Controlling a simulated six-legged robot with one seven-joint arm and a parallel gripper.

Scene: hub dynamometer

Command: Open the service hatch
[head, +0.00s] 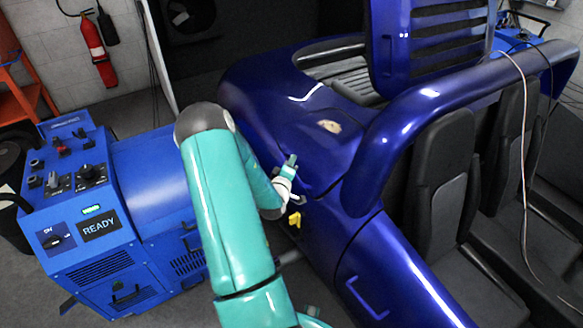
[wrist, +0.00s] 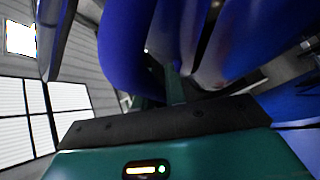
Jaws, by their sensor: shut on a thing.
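My gripper (head: 290,186) is beside the rear flank of the glossy blue car (head: 290,110) in the head view. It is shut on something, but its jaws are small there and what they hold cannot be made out. In the wrist view a dark bar and teal housing fill the bottom, with a narrow teal part (wrist: 176,88) ahead between rounded blue surfaces (wrist: 135,45). A louvred blue panel (head: 430,45) stands raised above the car's rear. I cannot tell which panel is the service hatch. A yellow piece (head: 294,219) shows just below my gripper.
A blue dynamometer unit (head: 150,180) with knobs and a READY display (head: 100,226) stands left, close to my arm. The car's tubular bar (head: 440,95) and black seats (head: 440,175) are on the right. A fire extinguisher (head: 93,50) hangs on the back wall.

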